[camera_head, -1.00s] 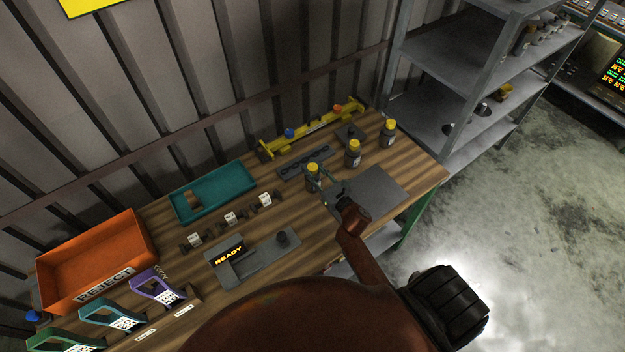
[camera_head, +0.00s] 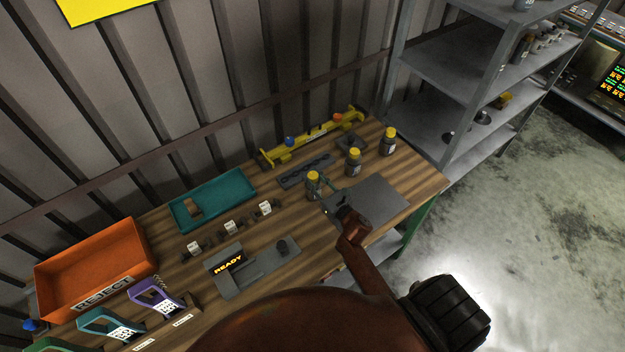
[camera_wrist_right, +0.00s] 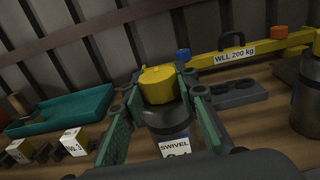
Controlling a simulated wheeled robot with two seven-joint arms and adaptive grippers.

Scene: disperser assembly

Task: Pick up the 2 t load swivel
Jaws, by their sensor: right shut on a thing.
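A dark, bottle-shaped load swivel with a yellow top (camera_head: 313,178) stands upright on the bench, leftmost of three alike. In the right wrist view its yellow top (camera_wrist_right: 157,84) is between my fingers, and its white label reads SWIVEL, with the load line below partly hidden. My right gripper (camera_head: 321,187) is shut on this swivel, with a green-padded finger on each side of it. Whether it is lifted off the bench cannot be told. The other two swivels (camera_head: 353,161) (camera_head: 389,141) stand to its right, apart from the gripper. My left gripper is not in view.
A grey plate (camera_head: 378,200) lies right of the held swivel. Behind are a dark bar with holes (camera_head: 306,171) and a yellow beam (camera_head: 290,151) marked WLL 200 kg. A teal tray (camera_head: 238,186), several small labelled parts, a READY fixture (camera_head: 262,275) and an orange REJECT bin (camera_head: 88,254) are left.

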